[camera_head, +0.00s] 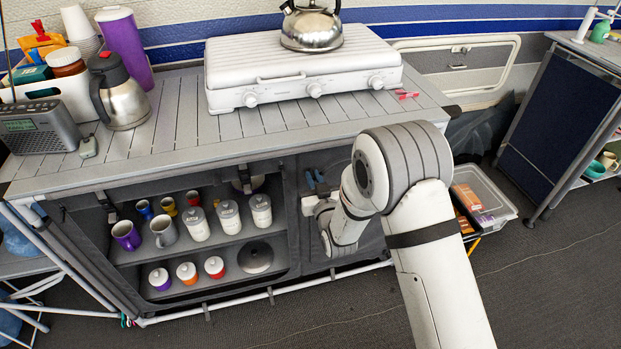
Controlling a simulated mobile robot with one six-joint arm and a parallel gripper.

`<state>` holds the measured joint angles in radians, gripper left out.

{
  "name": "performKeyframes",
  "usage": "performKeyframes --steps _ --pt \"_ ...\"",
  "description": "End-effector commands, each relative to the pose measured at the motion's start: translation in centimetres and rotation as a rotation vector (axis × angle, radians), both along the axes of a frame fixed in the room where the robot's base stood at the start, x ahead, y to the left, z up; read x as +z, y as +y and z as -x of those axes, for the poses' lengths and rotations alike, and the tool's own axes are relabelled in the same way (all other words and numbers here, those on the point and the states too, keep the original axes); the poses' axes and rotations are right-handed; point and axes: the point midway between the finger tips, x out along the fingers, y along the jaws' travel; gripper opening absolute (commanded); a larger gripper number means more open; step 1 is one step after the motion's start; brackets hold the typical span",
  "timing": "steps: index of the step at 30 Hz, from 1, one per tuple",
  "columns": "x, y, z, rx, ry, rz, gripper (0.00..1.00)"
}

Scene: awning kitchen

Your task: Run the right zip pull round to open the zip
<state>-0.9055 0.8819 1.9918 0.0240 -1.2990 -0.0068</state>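The grey fabric cupboard under the slatted worktop has its left compartment (205,250) showing open, with its shelves in view. A grey fabric panel (362,256) covers the right part. My gripper (315,181) is at the upper left of this panel, close to the upright between the two parts. Two small blue pieces show at its end, but I cannot tell whether the fingers are apart or hold anything. My arm hides much of the panel's right side. I cannot make out the right zip pull or the zip line.
Mugs and lidded canisters (229,217) stand on the shelves left of my gripper. A stove (290,75) with a kettle (311,28) is on the worktop (190,125). A clear crate (484,200) stands right of my arm. The floor in front is mostly clear.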

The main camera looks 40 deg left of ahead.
Motion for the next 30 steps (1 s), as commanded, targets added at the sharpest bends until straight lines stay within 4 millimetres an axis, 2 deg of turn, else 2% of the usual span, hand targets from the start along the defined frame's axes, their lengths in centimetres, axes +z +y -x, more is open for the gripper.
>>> performKeyframes --steps 1,8,16,30 --pt "0.7 0.3 -0.1 0.001 -0.01 -0.012 0.14" --pt "0.4 0.2 0.1 0.003 -0.006 -0.007 0.32" --pt "0.2 0.0 0.3 0.003 -0.003 -0.003 0.32" --pt "0.3 -5.3 4.5 0.002 -0.003 -0.005 0.32"
